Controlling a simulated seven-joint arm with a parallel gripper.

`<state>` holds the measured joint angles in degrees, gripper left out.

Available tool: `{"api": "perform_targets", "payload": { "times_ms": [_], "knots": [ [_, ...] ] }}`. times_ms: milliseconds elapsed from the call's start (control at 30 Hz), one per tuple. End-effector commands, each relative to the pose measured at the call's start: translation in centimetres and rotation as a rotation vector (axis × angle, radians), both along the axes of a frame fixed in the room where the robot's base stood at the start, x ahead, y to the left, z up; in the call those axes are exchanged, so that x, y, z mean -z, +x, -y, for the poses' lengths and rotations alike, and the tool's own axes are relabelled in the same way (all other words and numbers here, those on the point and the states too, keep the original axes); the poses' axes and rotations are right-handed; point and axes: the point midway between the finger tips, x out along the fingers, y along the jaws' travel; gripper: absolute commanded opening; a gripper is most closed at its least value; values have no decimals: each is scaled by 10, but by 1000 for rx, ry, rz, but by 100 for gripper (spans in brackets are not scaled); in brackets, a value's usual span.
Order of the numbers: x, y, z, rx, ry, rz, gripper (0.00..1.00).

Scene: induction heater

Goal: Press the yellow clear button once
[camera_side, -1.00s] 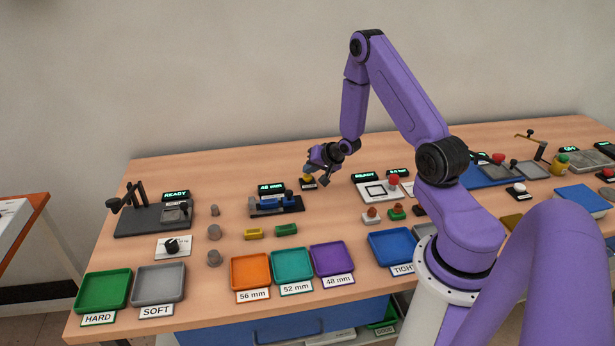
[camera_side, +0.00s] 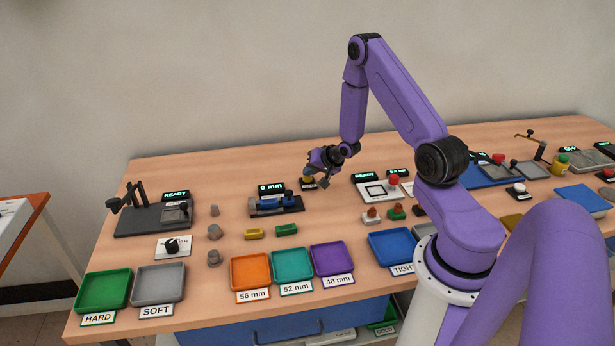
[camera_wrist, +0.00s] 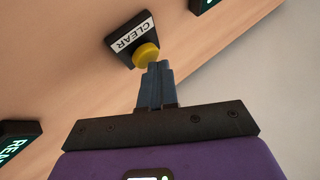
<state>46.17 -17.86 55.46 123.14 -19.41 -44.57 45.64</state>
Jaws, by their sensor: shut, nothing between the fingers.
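The yellow clear button (camera_wrist: 146,54) sits on a small dark base with a white CLEAR label (camera_wrist: 132,34) in the wrist view. In the side view the button (camera_side: 307,179) is a small yellow spot, partly hidden by my gripper. My gripper (camera_wrist: 156,66) is shut and empty, with its fingertips at the button's edge in the wrist view. I cannot tell whether they touch it. In the side view my gripper (camera_side: 312,176) is low over the table at the button. The gauge display (camera_side: 271,188) left of it reads 0 mm.
A dark gauge fixture with a blue part (camera_side: 276,204) stands left of the button. A white panel with a red button (camera_side: 378,188) stands to the right. Orange (camera_side: 250,287), teal and purple trays lie in front.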

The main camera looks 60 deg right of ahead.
Motion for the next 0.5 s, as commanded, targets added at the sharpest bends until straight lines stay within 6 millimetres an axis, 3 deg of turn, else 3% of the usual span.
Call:
{"api": "perform_targets", "payload": {
  "times_ms": [500],
  "knots": [
    [-11,0,0,-1,0,-1,0]
  ]
}}
